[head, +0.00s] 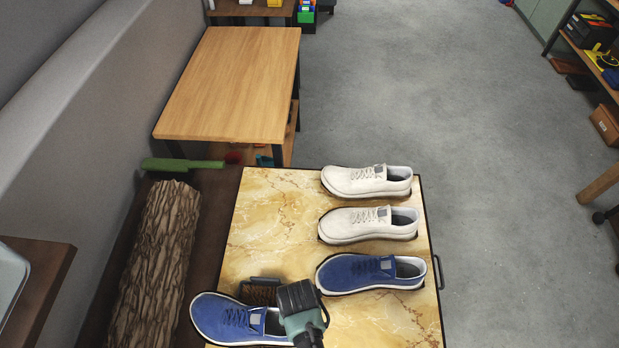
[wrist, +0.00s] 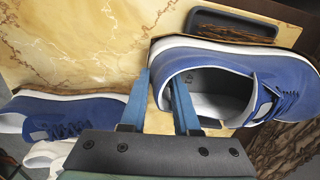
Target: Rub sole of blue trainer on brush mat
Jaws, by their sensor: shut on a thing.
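My gripper (head: 303,322) is shut on the heel wall of a blue trainer (head: 228,318) at the bottom of the head view. In the wrist view my gripper (wrist: 156,85) has one finger inside the opening of the held trainer (wrist: 262,85) and one outside. The toe points left in the head view, sole down. The brush mat (head: 259,293), with brown bristles in a dark frame, lies just beyond the shoe and is partly hidden by it. In the wrist view the mat (wrist: 245,27) shows along the sole's edge; I cannot tell whether they touch.
A second blue trainer (head: 345,275) and two white trainers, one nearer (head: 350,224) and one farther (head: 350,182), stand on the right of the marbled tabletop (head: 268,215). A bark log (head: 160,255) and a green-handled tool (head: 182,164) lie left. The tabletop's far left is clear.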

